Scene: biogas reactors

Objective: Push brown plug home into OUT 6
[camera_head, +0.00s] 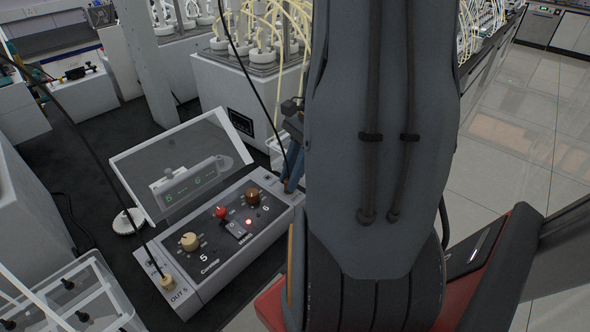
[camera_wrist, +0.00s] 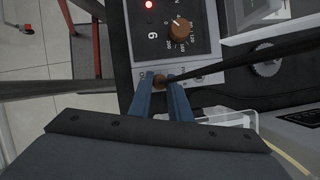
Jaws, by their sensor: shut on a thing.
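The control box (camera_head: 215,240) has a panel with a beige knob by 5, a red button and a brown knob (camera_head: 252,196) by 6. In the wrist view, the brown plug (camera_wrist: 160,81) is between the blue fingertips of my gripper (camera_wrist: 159,80), which is shut on it. The plug is at the box's end face, by a partly covered label starting "OU", on the side of the 6 and brown knob (camera_wrist: 180,29). The fingers hide the socket; I cannot tell how deep the plug sits.
A beige plug (camera_head: 167,282) with a black cable is at OUT 5. A tilted clear cover (camera_head: 180,165) stands behind the panel. Dark cables cross close to the wrist camera. A clear bin (camera_head: 75,300) is at lower left; a white reactor cabinet (camera_head: 240,100) stands behind.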

